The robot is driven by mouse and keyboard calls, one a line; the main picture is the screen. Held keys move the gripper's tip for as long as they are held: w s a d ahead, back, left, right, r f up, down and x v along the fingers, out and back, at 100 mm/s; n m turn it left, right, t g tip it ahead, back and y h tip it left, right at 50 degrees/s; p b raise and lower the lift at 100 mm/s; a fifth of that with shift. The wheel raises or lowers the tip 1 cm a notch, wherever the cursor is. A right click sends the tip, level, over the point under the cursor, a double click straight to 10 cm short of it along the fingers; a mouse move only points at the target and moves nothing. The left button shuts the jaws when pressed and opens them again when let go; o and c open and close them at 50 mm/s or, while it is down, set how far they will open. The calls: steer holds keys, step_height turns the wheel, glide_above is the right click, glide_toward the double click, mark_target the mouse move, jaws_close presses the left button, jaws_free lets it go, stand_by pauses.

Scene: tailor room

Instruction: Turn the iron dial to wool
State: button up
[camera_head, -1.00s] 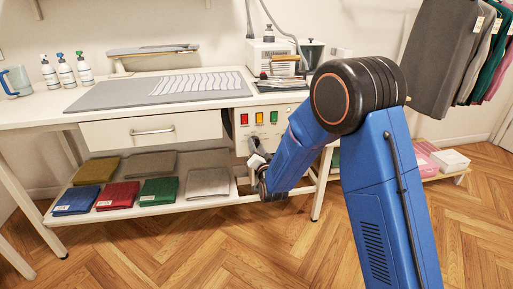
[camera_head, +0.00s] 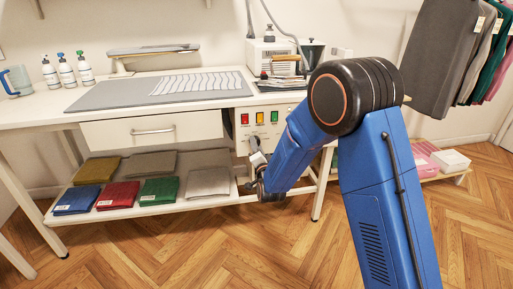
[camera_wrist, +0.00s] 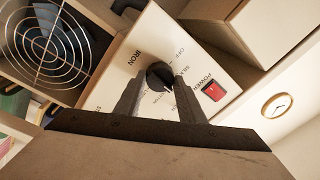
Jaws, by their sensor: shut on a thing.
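The black iron dial (camera_wrist: 157,72) sits on the white control panel (camera_wrist: 172,30) in the wrist view. My gripper (camera_wrist: 160,82) has one finger on each side of the dial and is shut on it. "IRON", "OFF" and "SILK" can be read around the dial. The lower labels are partly hidden by my fingers, and I cannot make out where the dial points. In the head view, my arm covers most of the panel (camera_head: 243,145) and the dial is hidden.
A red power switch (camera_wrist: 214,91) is right beside the fingers. A round wire grille (camera_wrist: 45,42) is at the left. In the head view, red, yellow and green buttons (camera_head: 260,118) sit above my wrist, and a shelf (camera_head: 225,200) with folded cloths is at left.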

steer(key=shift+f, duration=0.1)
steer(key=o, duration=1)
steer(key=shift+o, duration=0.2)
steer(key=shift+s+d, duration=0.1)
steer(key=v, duration=1.7)
steer(key=shift+s, duration=0.1)
